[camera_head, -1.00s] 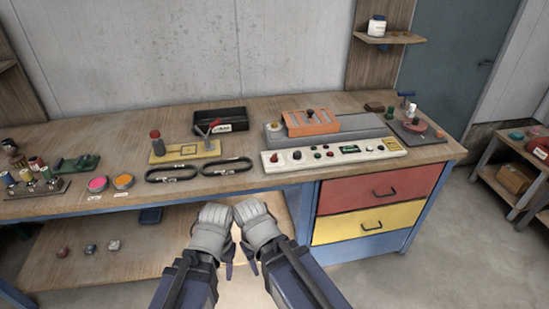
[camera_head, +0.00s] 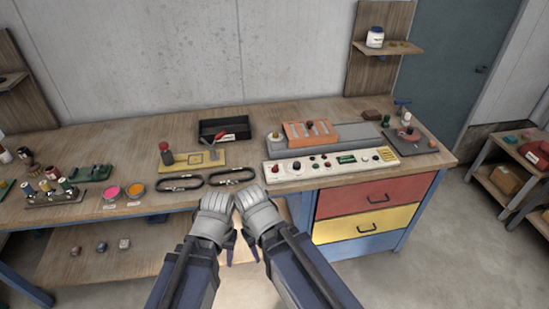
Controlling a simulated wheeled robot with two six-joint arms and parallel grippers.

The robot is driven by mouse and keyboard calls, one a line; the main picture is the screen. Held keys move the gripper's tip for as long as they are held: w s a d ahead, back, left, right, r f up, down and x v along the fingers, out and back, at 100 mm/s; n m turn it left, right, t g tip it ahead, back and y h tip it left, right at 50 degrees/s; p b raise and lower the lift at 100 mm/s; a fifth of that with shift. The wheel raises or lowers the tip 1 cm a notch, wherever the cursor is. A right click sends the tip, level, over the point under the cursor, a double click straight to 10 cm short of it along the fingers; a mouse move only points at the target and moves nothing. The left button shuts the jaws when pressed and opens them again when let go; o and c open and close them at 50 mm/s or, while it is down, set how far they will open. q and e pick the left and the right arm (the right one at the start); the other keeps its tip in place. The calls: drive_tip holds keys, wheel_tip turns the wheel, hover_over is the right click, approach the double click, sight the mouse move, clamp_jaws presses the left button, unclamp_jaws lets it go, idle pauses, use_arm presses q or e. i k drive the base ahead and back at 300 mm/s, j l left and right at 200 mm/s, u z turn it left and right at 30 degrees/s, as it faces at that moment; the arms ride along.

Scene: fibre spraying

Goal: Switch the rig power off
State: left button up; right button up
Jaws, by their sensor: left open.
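The rig is a cream control panel (camera_head: 330,165) on the right half of the bench, with a red knob (camera_head: 275,168) at its left end. Several small buttons, a green display (camera_head: 346,159) and a yellow label (camera_head: 387,154) are along its face. I cannot read the labels or the switch positions. My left gripper (camera_head: 216,198) is open and empty in front of the bench edge, left of the panel. My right gripper (camera_head: 252,196) is beside it, near the panel's left front corner. Its jaws are too unclear to read. Neither visibly touches the panel.
A grey block with an orange piece (camera_head: 311,134) stands behind the panel. Two black loops (camera_head: 180,184), a yellow plate (camera_head: 184,160) and a black tray (camera_head: 224,129) lie to the left. Red and yellow drawers (camera_head: 374,196) are below the panel.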

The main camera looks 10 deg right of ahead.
sight(276, 169)
drive_tip(key=i+l, duration=0.85)
